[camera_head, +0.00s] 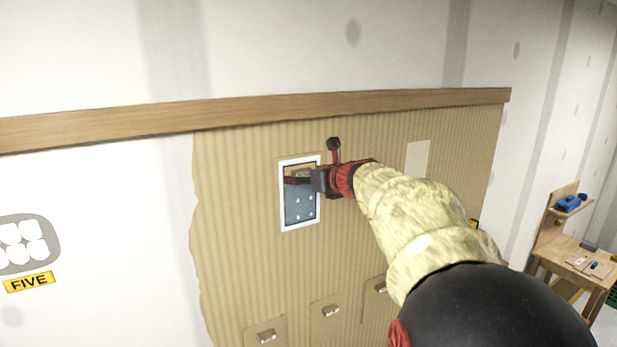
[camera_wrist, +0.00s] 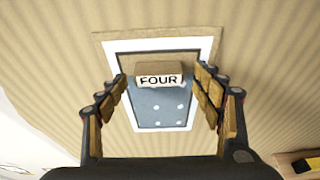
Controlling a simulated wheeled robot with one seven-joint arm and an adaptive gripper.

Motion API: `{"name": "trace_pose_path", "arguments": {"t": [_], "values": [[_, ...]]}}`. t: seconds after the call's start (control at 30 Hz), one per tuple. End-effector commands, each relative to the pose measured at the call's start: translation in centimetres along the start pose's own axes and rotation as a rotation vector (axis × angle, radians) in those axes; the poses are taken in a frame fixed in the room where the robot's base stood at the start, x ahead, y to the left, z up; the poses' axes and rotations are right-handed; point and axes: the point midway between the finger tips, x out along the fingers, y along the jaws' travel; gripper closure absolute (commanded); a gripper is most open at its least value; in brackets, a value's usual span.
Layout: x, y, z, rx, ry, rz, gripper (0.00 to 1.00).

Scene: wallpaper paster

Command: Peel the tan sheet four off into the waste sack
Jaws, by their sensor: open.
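A small tan block labelled FOUR (camera_wrist: 158,78) sits at the upper part of a blue-grey panel with white dots (camera_wrist: 158,108), inside a white border on the tan ribbed wall. The panel also shows in the head view (camera_head: 300,207), partly behind my gripper. My gripper (camera_wrist: 161,74) is open, with one finger on each side of the label in the wrist view. I cannot tell whether the fingers touch anything. In the head view my gripper (camera_head: 297,180) reaches in front of the panel from the right. I cannot make out a waste sack.
A wooden rail (camera_head: 300,106) runs above the tan ribbed covering (camera_head: 240,220). Several small squares with handles (camera_head: 330,310) sit low on it. A pale rectangle (camera_head: 418,158) is to the right. A FIVE label (camera_head: 29,282) is at left. A wooden bench (camera_head: 575,250) stands far right.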

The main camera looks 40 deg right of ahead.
Motion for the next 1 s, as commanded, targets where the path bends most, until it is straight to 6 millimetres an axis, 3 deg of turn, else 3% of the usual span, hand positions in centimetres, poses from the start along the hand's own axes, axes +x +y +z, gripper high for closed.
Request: {"name": "trace_pose_path", "arguments": {"t": [0.17,1.0], "values": [[-0.02,0.02,0.01,-0.001,0.000,0.000,0.34],[-0.05,0.02,0.02,-0.001,0.000,0.000,0.81]]}}
